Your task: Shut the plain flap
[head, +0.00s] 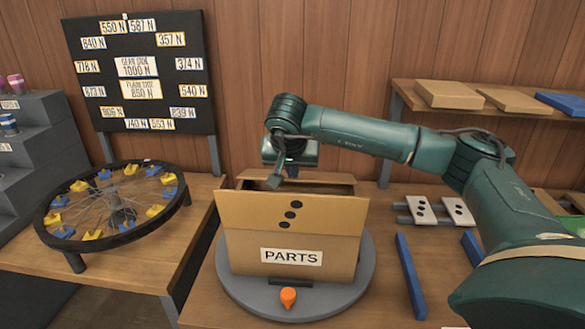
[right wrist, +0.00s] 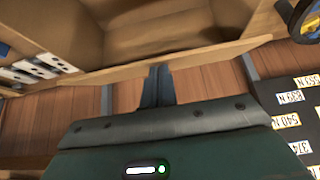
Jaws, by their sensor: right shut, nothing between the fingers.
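The tan cardboard box (head: 262,262) marked PARTS sits on a round grey turntable (head: 360,285). Its near flap (head: 330,212), with three black dots, stands raised at the front. A plain tan panel, seemingly the plain flap (head: 335,179), shows behind the opening; its full angle is hidden. My right gripper (head: 277,181) is over the back of the box, shut and empty. In the right wrist view its fingers (right wrist: 157,85) are by a long cardboard edge (right wrist: 200,55), with the box's inside beyond; contact is unclear. My left gripper is out of view.
An orange pointer (head: 288,297) is at the turntable's front. A blue bar (head: 410,275) lies right of it. A spoked wheel (head: 115,205) stands left, below a black label board (head: 140,70). A shelf with boxes (head: 480,95) is at the back right.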

